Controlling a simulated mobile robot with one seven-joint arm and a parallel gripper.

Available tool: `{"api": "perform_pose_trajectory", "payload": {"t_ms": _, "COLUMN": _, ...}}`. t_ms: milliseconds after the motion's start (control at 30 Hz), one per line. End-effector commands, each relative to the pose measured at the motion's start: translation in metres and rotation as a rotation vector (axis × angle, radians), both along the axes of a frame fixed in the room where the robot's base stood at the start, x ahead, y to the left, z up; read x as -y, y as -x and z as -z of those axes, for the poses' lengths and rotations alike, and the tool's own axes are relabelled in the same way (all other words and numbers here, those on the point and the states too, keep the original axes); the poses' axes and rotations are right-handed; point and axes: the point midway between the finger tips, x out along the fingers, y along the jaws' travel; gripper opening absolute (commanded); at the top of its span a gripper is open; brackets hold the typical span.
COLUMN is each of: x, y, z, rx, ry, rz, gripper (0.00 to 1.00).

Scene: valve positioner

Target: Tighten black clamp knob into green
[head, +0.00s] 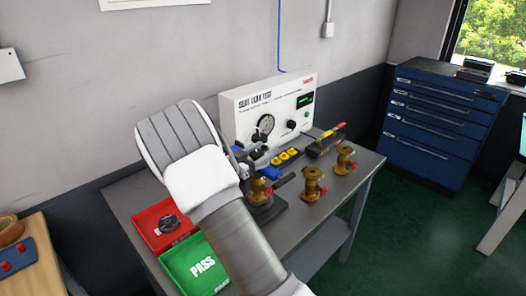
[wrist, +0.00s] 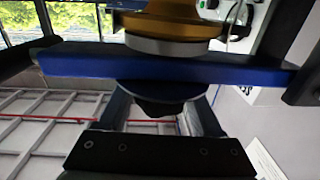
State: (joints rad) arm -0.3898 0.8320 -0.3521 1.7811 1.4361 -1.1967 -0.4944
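In the wrist view the black clamp knob (wrist: 160,102) shows as a dark round disc with a smaller lump, just below a blue clamp bar (wrist: 75,66). A brass valve body (wrist: 172,24) sits beyond the bar. My gripper (wrist: 165,112) has its two fingers apart, one on each side of the knob. Whether they press on its rim cannot be told. In the head view my arm covers the knob and my gripper. The blue clamp part (head: 270,174) shows beside a brass valve (head: 260,191) on the bench. No green mark on the clamp can be made out.
The seat leak test panel (head: 285,100) stands at the back of the grey bench (head: 338,200). Two brass valves (head: 312,184) (head: 344,159) stand to the right. A red bin (head: 150,222) and a green PASS bin (head: 180,268) are at left. A blue drawer cabinet (head: 440,120) stands right.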

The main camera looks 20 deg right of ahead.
Motion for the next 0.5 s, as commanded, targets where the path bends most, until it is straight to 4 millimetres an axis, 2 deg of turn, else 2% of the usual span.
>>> {"api": "perform_pose_trajectory", "payload": {"t_ms": 33, "x": -0.0001, "y": 0.0, "z": 0.0, "rx": 0.0, "ry": 0.0, "rz": 0.0, "gripper": 0.56}}
{"api": "perform_pose_trajectory", "payload": {"t_ms": 333, "x": -0.0002, "y": 0.0001, "z": 0.0, "rx": 0.0, "ry": 0.0, "rz": 0.0, "gripper": 0.02}}
{"api": "perform_pose_trajectory", "payload": {"t_ms": 500, "x": 0.0, "y": -0.0003, "z": -0.0007, "rx": 0.002, "ry": 0.001, "rz": 0.016, "gripper": 0.0}}
